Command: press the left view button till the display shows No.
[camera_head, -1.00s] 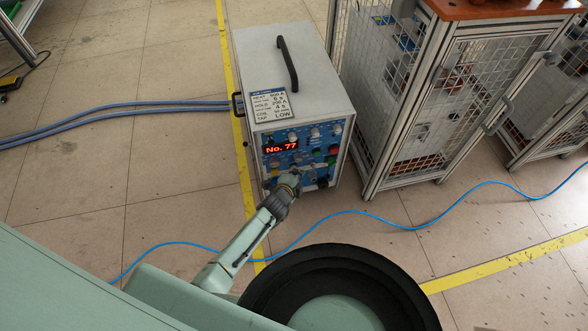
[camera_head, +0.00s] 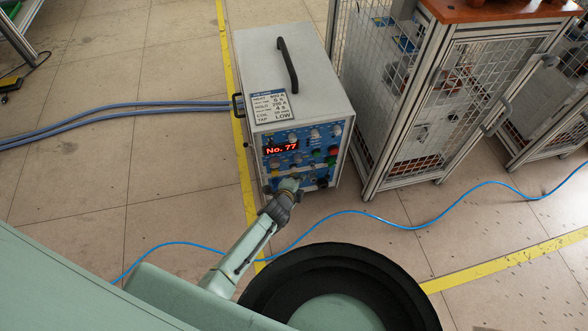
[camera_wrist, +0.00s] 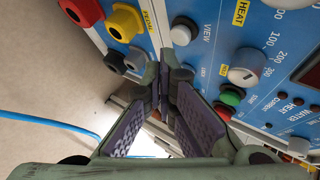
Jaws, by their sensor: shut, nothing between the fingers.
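The induction heater (camera_head: 262,55) is a grey box with a blue control panel. Its red display (camera_head: 282,149) reads "No. 77". In the wrist view a round white button (camera_wrist: 181,35) sits beside the "VIEW" label on the panel. My gripper (camera_wrist: 166,72) is shut and empty, with its fingertips close to this white button. I cannot tell whether they touch it. In the head view my gripper (camera_head: 292,184) is at the lower part of the panel, and my wrist hides some of the controls.
Yellow and red connectors (camera_wrist: 124,22), a green button (camera_wrist: 232,97) and a white heat knob (camera_wrist: 247,66) are around the fingers. A wire-mesh cage (camera_head: 435,120) stands right of the heater. A blue hose (camera_head: 350,212) crosses the floor.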

